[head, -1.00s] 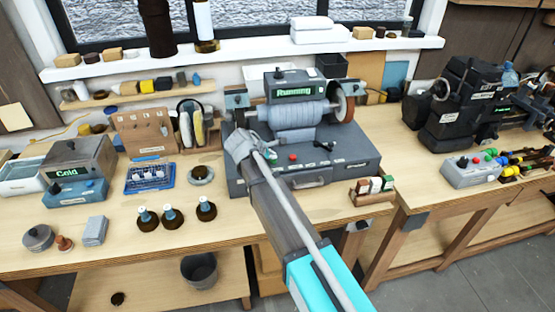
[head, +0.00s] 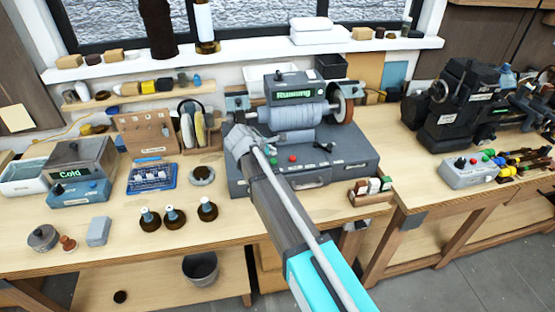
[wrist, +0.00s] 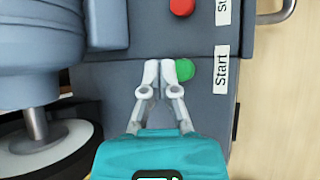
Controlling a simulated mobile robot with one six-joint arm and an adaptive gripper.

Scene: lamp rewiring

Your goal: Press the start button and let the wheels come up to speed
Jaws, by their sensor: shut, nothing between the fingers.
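The grey polishing machine (head: 330,165) stands on the bench, and its green display (head: 293,94) reads "Running". Its green start button (wrist: 185,69) shows in the wrist view beside a "Start" label (wrist: 220,70). It also shows on the front panel in the head view (head: 276,160). My gripper (wrist: 159,68) is shut and empty, with its fingertips just left of the green button in the wrist view. I cannot tell whether they touch the panel. In the head view my arm hides the fingers. A wheel (head: 341,107) sits at the right end of the spindle; its spin cannot be judged.
A red button (wrist: 182,7) sits near the green one. A small rack of bars (head: 371,190) stands at the machine's front right. A box reading "Cold" (head: 82,165) and several dark pots (head: 172,214) are to the left. A dark lathe-like machine (head: 462,110) is to the right.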

